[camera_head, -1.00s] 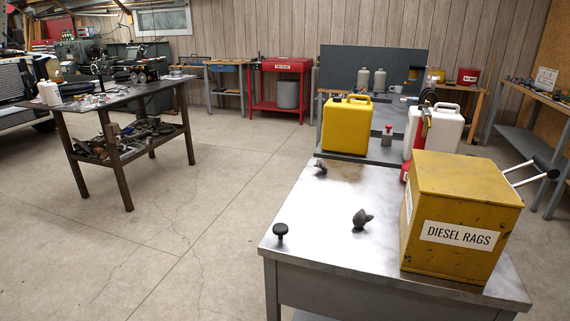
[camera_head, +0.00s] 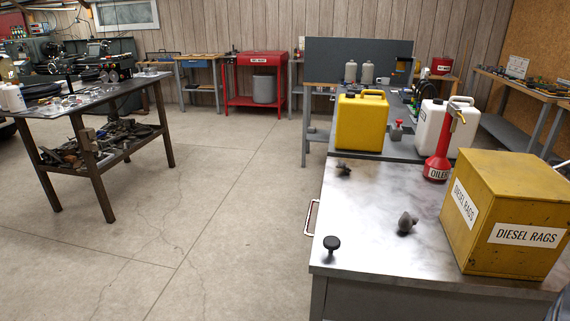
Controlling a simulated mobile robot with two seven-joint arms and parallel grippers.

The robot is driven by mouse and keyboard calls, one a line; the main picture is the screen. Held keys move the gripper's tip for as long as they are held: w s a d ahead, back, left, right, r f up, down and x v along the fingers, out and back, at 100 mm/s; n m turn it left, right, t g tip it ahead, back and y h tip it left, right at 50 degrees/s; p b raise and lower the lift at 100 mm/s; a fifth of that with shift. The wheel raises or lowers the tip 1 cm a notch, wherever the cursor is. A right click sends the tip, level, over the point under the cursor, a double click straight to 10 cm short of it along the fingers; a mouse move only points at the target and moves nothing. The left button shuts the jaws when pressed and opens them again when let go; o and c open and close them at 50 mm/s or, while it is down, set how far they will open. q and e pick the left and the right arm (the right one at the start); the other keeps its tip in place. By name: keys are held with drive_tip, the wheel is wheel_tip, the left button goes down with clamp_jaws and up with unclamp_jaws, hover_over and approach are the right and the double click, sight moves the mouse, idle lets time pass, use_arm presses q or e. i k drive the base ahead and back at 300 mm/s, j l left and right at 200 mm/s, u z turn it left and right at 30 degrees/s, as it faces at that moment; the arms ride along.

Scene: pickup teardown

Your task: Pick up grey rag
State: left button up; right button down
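The yellow box (camera_head: 470,240) stands at the right and has "DIESEL RAGS" labels. Its inside does not show. Neither of my grippers is in view.
A dark round knob (camera_head: 332,244) stands near the table's front left corner. A red oiler can (camera_head: 437,166), yellow canister (camera_head: 361,122) and white canister (camera_head: 431,122) stand behind. A dark workbench (camera_head: 110,100) is at the left. The floor between is clear.

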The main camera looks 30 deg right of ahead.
sight(342, 164)
drive_tip(key=i+j+u, duration=0.5)
drive_tip(key=i+u, duration=0.3)
drive_tip(key=i+z, duration=0.7)
drive_tip(key=i+j+z, duration=0.2)
drive_tip(key=z, duration=0.15)
drive_tip(key=i+z, duration=0.2)
drive_tip(key=z, duration=0.25)
drive_tip(key=i+z, duration=0.2)
drive_tip(key=z, duration=0.25)
drive_tip(key=i+j+z, duration=0.15)
drive_tip(key=z, duration=0.35)
drive_tip(key=i+j+z, duration=0.1)
drive_tip(key=z, duration=0.3)
drive_tip(key=i+j+z, duration=0.1)
drive_tip(key=z, duration=0.35)
drive_tip(key=i+j+z, duration=0.2)
drive_tip(key=z, duration=0.2)
drive_tip(key=i+j+z, duration=0.15)
drive_tip(key=z, duration=0.25)
drive_tip(key=i+j+z, duration=0.1)
drive_tip(key=z, duration=0.25)
drive_tip(key=j+z, duration=0.4)
drive_tip(key=i+j+z, duration=0.15)
drive_tip(key=z, duration=0.15)
drive_tip(key=i+j+z, duration=0.1)
drive_tip(key=j+z, duration=0.25)
